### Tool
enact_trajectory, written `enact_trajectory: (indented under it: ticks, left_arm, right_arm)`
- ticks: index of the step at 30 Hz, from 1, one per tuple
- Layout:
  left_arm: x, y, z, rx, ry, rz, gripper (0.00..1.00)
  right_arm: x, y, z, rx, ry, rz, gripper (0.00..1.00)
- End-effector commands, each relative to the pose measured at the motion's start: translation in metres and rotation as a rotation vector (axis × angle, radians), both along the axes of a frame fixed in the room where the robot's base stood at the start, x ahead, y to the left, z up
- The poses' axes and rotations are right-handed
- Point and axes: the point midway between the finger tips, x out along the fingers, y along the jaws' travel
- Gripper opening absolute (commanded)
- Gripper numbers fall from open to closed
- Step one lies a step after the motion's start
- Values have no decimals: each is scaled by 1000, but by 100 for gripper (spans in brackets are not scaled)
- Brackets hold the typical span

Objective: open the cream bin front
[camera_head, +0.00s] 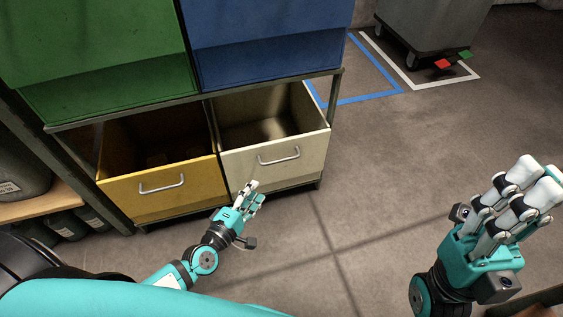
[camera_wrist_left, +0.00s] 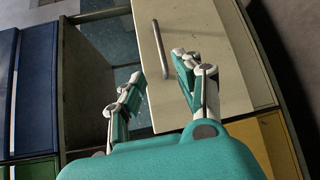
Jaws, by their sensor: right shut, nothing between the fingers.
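The cream bin front (camera_head: 240,166) stands out from the rack in the lower right bay, and the bin's inside shows behind it. Its metal handle (camera_head: 279,156) is on the front, near the top. My left gripper (camera_head: 252,190) is just in front of the cream front, below and left of the handle. In the left wrist view its fingers (camera_wrist_left: 162,76) are apart, with the near end of the handle (camera_wrist_left: 158,45) appearing between the tips. Contact cannot be told. My right gripper (camera_head: 525,190) is shut and empty, far to the right of the bin.
The yellow bin (camera_head: 140,200) beside it also stands open. Closed green (camera_head: 95,50) and blue (camera_head: 265,35) bins are above. A dark rack post (camera_head: 85,180) and a wooden shelf (camera_head: 40,205) are at left. The floor (camera_head: 350,190) right of the bins is clear.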

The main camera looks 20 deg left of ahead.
Motion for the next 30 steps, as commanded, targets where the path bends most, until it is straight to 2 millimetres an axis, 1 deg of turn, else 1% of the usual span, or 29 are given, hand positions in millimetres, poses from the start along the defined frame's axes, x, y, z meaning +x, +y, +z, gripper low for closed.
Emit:
enact_trajectory:
  ticks: [1,3,12,15,18,21,24,30]
  left_arm:
    - [12,-2,-2,-1,-5,2,34]
    - [27,-5,-4,-2,-5,2,34]
    - [91,-19,-14,0,-3,0,34]
    - [110,-22,-17,1,-3,0,34]
    - [124,-25,-19,2,-1,0,34]
    - [134,-27,-20,4,-1,-1,34]
    - [140,-29,-21,4,-1,-2,34]
    - [143,-29,-21,4,0,-2,34]
  right_arm:
    - [1,0,-2,-1,-4,-1,0]
    - [2,0,-1,-2,-12,-1,0]
    - [5,2,3,-5,-44,-3,0]
    - [7,2,3,-8,-51,-3,0]
    - [7,3,3,-10,-59,-3,0]
    - [8,3,5,-12,-66,-3,0]
    - [9,4,8,-14,-74,-4,0]
    - [9,3,11,-8,-83,-5,0]
